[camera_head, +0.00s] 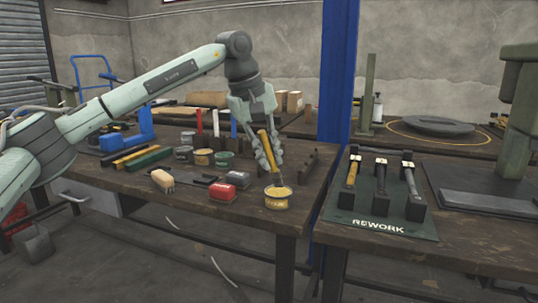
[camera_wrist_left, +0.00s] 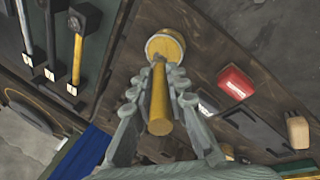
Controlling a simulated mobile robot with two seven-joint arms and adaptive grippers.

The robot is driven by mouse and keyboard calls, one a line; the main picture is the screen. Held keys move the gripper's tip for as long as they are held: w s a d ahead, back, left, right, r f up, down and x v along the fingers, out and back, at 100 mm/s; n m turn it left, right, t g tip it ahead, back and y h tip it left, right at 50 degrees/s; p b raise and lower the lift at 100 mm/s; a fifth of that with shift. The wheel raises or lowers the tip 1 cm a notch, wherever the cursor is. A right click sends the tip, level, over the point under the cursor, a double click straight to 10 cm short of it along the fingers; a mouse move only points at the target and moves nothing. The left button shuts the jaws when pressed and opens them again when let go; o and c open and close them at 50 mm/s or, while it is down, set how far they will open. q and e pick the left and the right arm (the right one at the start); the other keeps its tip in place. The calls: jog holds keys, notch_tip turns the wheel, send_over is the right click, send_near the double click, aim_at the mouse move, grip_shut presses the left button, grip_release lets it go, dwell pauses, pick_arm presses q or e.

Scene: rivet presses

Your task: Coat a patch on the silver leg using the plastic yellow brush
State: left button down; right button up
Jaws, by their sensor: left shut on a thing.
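The brush's lower end is at the mouth of a yellow can (camera_head: 276,200) near the table's front edge; the bristles are mostly hidden. In the left wrist view, the fingers flank the yellow handle (camera_wrist_left: 160,106), with the can (camera_wrist_left: 165,46) beyond it. My right gripper is not in view.
A red block-like brush (camera_head: 222,191) and a wooden one (camera_head: 162,179) lie left of the can. Several other cans (camera_head: 203,157) stand behind. A yellow-handled piece (camera_head: 352,173) and a dark one share the mat. A blue post (camera_head: 337,80) rises between the tables.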

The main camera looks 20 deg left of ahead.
pick_arm(q)
jog(key=shift+f, duration=0.55)
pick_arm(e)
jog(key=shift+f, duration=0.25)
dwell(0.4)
pick_arm(q)
jog(key=shift+r, duration=0.2)
jog(key=shift+r+p, duration=0.4)
jog(key=shift+r, duration=0.1)
jog(key=shift+r+p, duration=0.85)
jog(key=shift+r, duration=0.1)
jog(key=shift+r+p, duration=0.85)
jog(key=shift+r, duration=0.2)
jog(key=shift+r+p, duration=0.75)
jog(key=shift+r, duration=0.05)
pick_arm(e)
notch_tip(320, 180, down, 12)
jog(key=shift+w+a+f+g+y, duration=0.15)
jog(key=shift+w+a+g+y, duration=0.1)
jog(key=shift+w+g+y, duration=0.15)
